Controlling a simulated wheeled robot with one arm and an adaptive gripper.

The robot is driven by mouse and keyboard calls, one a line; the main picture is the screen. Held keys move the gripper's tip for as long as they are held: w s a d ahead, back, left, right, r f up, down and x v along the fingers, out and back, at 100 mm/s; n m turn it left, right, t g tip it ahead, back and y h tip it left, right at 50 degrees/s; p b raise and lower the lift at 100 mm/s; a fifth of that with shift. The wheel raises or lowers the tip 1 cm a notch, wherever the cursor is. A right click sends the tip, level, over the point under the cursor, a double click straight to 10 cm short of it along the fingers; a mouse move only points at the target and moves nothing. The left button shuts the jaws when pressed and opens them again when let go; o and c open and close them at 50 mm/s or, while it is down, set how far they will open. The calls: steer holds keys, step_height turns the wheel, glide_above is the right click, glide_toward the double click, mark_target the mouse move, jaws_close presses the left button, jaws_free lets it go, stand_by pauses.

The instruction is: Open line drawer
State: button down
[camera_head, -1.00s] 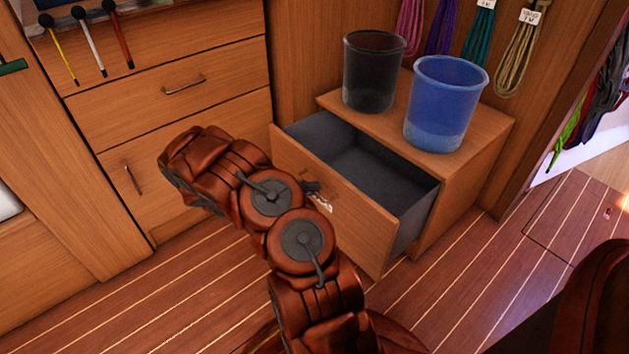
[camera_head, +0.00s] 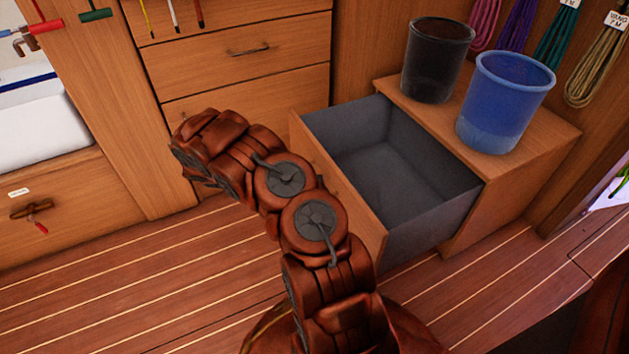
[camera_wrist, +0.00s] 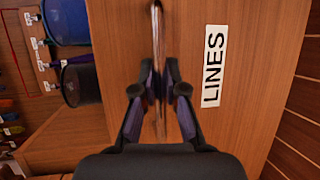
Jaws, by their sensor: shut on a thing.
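The line drawer stands well out of its wooden cabinet, with its empty grey inside (camera_head: 395,170) showing in the head view. In the wrist view its wooden front (camera_wrist: 255,60) carries a white label reading LINES (camera_wrist: 214,66). My gripper (camera_wrist: 159,92) is shut on the metal drawer handle (camera_wrist: 157,45), with one finger on each side of the bar. In the head view my arm hides the gripper, the handle and part of the drawer front.
A dark bucket (camera_head: 437,60) and a blue bucket (camera_head: 504,103) stand on the cabinet top (camera_head: 545,140). Coiled lines (camera_head: 557,35) hang on the wall behind. Another drawer bank (camera_head: 240,85) is at the left of the open drawer. The plank floor (camera_head: 130,270) in front is clear.

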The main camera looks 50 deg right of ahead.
steer(key=c, duration=1.2)
jaws_free()
steer(key=shift+w, duration=0.1)
steer(key=v, duration=1.2)
